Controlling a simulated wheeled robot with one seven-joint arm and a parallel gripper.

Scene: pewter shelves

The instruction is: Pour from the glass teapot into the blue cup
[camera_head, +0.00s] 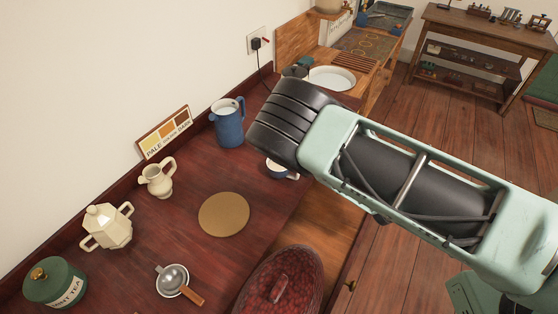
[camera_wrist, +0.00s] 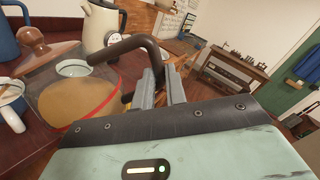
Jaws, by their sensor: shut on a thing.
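The glass teapot (camera_wrist: 75,98) shows in the wrist view, with amber liquid inside and a brown knobbed lid (camera_wrist: 36,48). My gripper (camera_wrist: 160,90) is shut on its dark curved handle (camera_wrist: 138,42). In the head view the teapot is hidden behind my arm. The blue cup (camera_head: 278,171), blue outside with a pale rim, stands on the dark red counter, partly covered by my wrist. A pale cup-like thing is cut off at the left edge of the wrist view; I cannot tell surely that it is the same cup. No stream of liquid is visible.
A blue pitcher (camera_head: 229,124) stands behind the cup. A round tan mat (camera_head: 224,214), a cream jug (camera_head: 158,178), a strainer (camera_head: 173,280) and a dark red oval thing (camera_head: 282,283) lie around the counter. A cream kettle (camera_wrist: 101,22) stands beyond the teapot.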

